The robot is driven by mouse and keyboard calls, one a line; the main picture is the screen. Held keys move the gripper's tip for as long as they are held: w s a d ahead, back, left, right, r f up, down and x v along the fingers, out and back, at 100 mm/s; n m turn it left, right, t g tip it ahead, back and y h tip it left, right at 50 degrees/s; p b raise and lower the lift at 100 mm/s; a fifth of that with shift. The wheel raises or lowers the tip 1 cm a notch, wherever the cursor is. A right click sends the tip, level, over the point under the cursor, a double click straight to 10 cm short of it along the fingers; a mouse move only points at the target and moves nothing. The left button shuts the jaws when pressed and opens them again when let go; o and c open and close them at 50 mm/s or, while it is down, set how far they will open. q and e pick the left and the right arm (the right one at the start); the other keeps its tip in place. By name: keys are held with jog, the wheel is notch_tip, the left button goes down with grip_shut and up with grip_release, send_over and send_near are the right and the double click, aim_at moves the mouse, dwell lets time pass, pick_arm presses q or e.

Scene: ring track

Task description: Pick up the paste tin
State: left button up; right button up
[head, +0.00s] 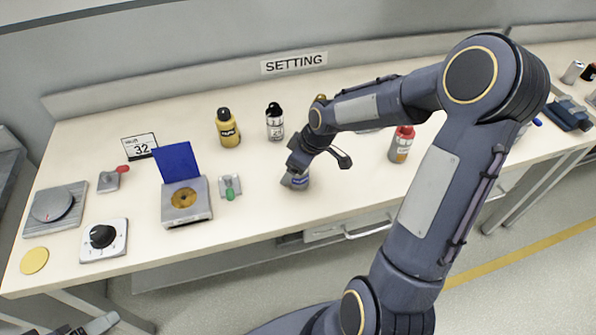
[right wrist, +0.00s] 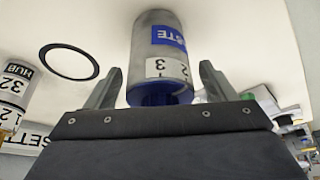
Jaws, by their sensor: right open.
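The paste tin (right wrist: 158,45) is a grey cylinder with a blue label ending in "STE", a white numbered label and a dark blue end towards my gripper. In the right wrist view it lies between the two fingers of my right gripper (right wrist: 160,85), which is open with a gap visible on each side. In the head view the tin (head: 299,184) stands on the bench near its front edge, partly hidden by my right gripper (head: 294,172). My left gripper is not in view.
A red-capped bottle (head: 401,146) stands to the right of the tin. A black-capped bottle (head: 275,124) and a yellow bottle (head: 228,130) stand behind it. A green-handled clamp (head: 230,188) and a blue-lidded box (head: 187,201) are to the left. A drawer handle (head: 368,228) juts out below.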

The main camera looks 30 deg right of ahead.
jog(key=c, duration=1.1)
jog(key=shift+r, duration=0.1)
jog(key=shift+c, duration=0.2)
